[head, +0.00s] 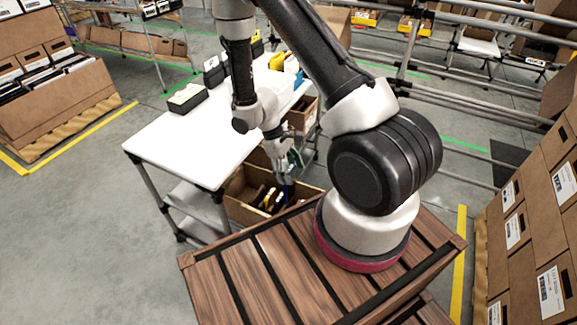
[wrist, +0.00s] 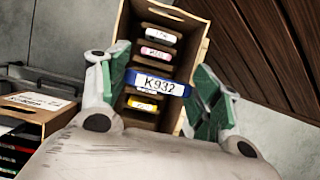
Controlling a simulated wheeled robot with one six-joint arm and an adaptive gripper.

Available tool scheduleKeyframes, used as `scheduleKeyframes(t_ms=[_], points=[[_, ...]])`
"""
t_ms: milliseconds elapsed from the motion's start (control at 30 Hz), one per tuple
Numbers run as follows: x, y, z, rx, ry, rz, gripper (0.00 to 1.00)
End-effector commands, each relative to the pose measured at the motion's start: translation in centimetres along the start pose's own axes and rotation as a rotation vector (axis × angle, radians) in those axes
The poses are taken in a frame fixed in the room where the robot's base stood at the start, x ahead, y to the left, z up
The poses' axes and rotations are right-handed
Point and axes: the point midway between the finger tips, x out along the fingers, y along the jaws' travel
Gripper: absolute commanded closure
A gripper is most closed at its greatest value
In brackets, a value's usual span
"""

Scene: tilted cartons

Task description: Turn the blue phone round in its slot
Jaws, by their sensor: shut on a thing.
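The blue phone (wrist: 157,83) has a white label reading K932, upright in the wrist view. My gripper (wrist: 160,78) is shut on it, with a green-padded finger at each short end. The phone looks larger and nearer to the camera than the other phones, so it seems raised above them; its lower part is hidden. Below it is the open brown carton (wrist: 197,50) with its row of slots. In the head view my gripper (head: 287,178) points down into the carton (head: 243,213), and the blue phone is hard to make out.
Another carton (wrist: 40,110) lies at the left. A white table (head: 180,135) and a wooden slatted surface (head: 270,265) flank the carton.

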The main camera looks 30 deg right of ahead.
Motion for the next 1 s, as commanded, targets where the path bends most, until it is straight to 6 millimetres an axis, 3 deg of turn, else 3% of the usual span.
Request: scheduleKeyframes(t_ms=[1000], points=[[7.3, 0.0, -3.0, 0.001, -0.001, -0.001, 0.57]])
